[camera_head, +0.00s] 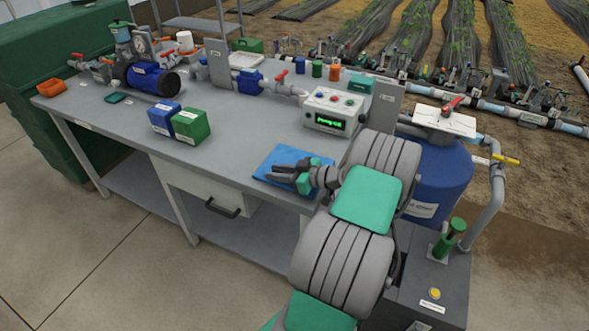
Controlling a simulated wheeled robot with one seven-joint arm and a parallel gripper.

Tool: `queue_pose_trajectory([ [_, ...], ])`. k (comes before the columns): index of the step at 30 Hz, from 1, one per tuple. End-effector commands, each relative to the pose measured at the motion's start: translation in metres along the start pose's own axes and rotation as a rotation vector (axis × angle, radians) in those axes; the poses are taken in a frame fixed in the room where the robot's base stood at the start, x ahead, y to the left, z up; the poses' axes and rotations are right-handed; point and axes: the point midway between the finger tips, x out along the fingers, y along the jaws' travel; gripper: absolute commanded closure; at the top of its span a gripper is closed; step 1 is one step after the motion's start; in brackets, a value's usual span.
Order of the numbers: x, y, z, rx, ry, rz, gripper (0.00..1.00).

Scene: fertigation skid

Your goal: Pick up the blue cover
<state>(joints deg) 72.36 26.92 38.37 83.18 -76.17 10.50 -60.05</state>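A flat blue piece (288,156), which looks like the blue cover, lies on the grey bench top near its front right edge. My gripper (271,172) is over this piece, with its dark fingers pointing left. The fingers look parted, with nothing visible between them. I cannot tell whether they touch the blue piece. My gripper and wrist hide part of its right side.
A blue box (163,117) and a green box (190,125) stand left on the bench (115,121). A control box (337,111) with a green display stands behind my gripper. A blue tank (441,180) is at the right. The bench front between boxes and gripper is clear.

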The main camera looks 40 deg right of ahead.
Motion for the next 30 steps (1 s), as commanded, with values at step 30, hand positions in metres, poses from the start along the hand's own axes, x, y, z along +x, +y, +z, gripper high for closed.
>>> queue_pose_trajectory([
  [30,-0.0001,-0.0003,-0.0001,0.000,0.000,-0.001,1.00],
])
